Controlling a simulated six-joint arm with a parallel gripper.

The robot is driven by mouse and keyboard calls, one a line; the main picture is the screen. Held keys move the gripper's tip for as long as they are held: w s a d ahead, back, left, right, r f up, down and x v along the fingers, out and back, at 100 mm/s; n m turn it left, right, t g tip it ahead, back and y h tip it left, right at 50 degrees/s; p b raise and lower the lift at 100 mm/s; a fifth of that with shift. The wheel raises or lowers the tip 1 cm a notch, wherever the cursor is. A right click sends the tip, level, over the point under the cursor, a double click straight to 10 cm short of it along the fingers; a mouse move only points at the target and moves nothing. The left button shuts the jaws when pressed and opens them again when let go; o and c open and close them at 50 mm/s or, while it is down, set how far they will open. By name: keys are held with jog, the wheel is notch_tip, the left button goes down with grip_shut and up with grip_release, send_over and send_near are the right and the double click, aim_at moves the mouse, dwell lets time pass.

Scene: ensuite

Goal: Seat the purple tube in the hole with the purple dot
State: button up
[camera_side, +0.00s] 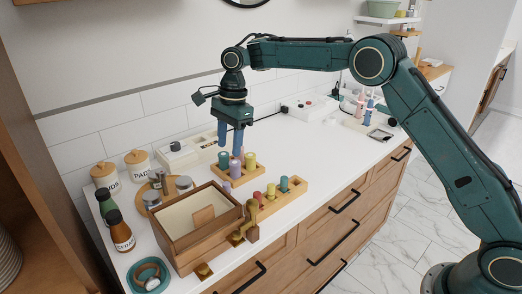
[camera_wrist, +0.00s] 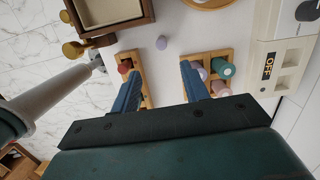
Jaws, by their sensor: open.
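My gripper (camera_side: 231,150) points down, open and empty, above the back wooden rack (camera_side: 238,177). In the wrist view its two blue fingers (camera_wrist: 162,78) are spread wide, and the right one hides part of that rack. A purple tube (camera_side: 235,169) stands in the back rack among teal and yellow ones; a purple top (camera_wrist: 202,73) shows there in the wrist view. Another light-purple piece (camera_side: 225,187) stands on the counter beside the racks; it shows as a round top (camera_wrist: 161,42) in the wrist view. I cannot make out a purple dot or its hole.
A front rack (camera_side: 267,210) holds yellow, red and teal tubes. An open wooden box (camera_side: 185,243) with brass fittings stands to the left. A white appliance (camera_wrist: 277,65) borders the right side of the wrist view.

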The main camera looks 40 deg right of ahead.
aim_at(227, 183)
jog(key=shift+f, duration=0.2)
jog(key=shift+a+f, duration=0.2)
jog(key=shift+f, duration=1.15)
jog(key=shift+a+f, duration=0.25)
jog(key=shift+f, duration=1.15)
jog(key=shift+a+f, duration=0.2)
jog(key=shift+f, duration=1.15)
jog(key=shift+w+a+f, duration=0.1)
jog(key=shift+a+f, duration=0.05)
jog(key=shift+f, duration=1.15)
jog(key=shift+a+f, duration=0.15)
jog(key=shift+f, duration=1.15)
grip_shut()
